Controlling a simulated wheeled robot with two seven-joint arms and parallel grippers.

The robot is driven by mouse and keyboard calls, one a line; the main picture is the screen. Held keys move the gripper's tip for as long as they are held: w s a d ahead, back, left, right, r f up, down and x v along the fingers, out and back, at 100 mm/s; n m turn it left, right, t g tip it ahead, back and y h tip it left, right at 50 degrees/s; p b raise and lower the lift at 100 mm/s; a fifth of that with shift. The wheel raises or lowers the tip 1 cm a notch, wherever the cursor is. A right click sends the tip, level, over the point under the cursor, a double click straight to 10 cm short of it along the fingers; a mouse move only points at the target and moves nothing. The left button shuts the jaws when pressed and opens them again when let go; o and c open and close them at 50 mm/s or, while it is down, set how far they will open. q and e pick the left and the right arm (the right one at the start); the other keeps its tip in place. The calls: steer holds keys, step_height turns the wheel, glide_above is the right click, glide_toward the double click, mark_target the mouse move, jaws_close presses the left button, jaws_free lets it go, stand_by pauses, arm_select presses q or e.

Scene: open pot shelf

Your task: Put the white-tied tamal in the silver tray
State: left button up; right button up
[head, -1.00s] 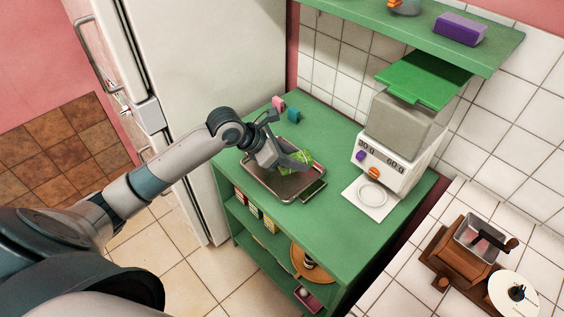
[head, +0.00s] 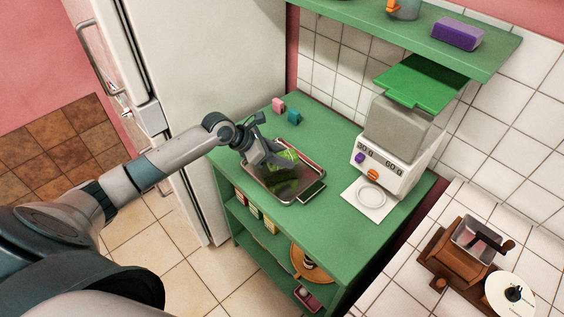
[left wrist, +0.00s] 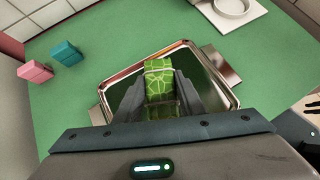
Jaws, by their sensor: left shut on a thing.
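The white-tied tamal (left wrist: 158,82) is a green bundle with pale ties, seen close in the left wrist view between my left gripper's fingers (left wrist: 160,98). In the head view the tamal (head: 289,157) is partly hidden by the fingers. My left gripper (head: 280,160) is shut on it, over the silver tray. The silver tray (head: 270,191) lies on the green counter; its rim (left wrist: 224,85) surrounds the tamal in the left wrist view. I cannot tell whether the tamal touches the tray floor. My right gripper is not in view.
A pink block (head: 278,105) and a teal block (head: 294,117) stand behind the tray. A white dispenser (head: 384,165) stands to the right, under a green shelf (head: 420,32). The fridge (head: 220,60) is left.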

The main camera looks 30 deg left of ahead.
arm_select(q)
steer(key=shift+f+p, duration=0.3)
steer(key=shift+f, duration=1.2)
steer(key=shift+f, duration=0.1)
steer(key=o, duration=1.1)
steer(key=b+v, duration=0.2)
steer(key=v, duration=1)
steer(key=shift+s, duration=0.1)
